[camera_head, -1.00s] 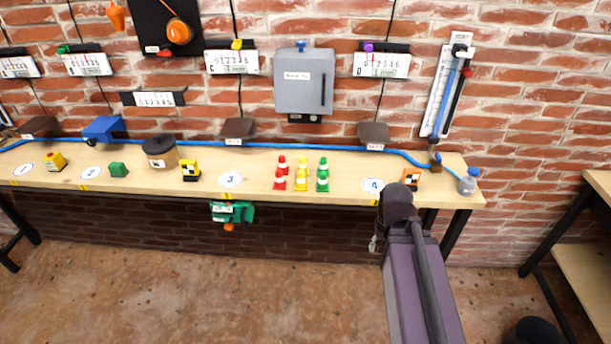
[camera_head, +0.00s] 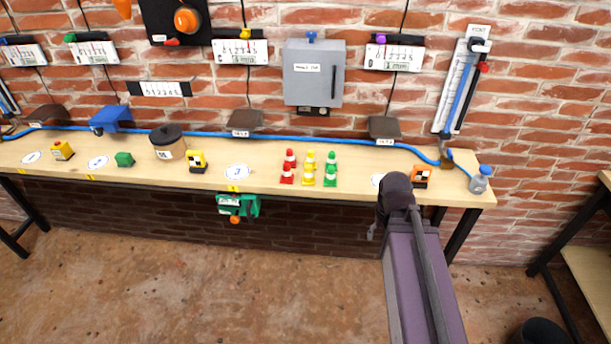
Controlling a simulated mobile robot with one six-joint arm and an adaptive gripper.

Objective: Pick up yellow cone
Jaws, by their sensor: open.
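The yellow cones (camera_head: 309,178) stand upright on the wooden bench, one seemingly stacked on or just behind another. They have white bands. Red cones (camera_head: 288,176) stand close on their left and green cones (camera_head: 331,178) close on their right, with narrow gaps. My purple arm rises from the lower right, with its dark joint in front of the bench edge, right of the cones. Nothing is seen touching the cones.
The bench (camera_head: 268,186) also carries an orange block (camera_head: 421,176), a bottle (camera_head: 480,180), a yellow-and-black block (camera_head: 196,162), and a dark-lidded pot (camera_head: 168,143). A blue hose (camera_head: 290,138) runs along the back. A grey box (camera_head: 313,75) hangs on the brick wall. A green clamp-like device (camera_head: 238,206) hangs below the front edge.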

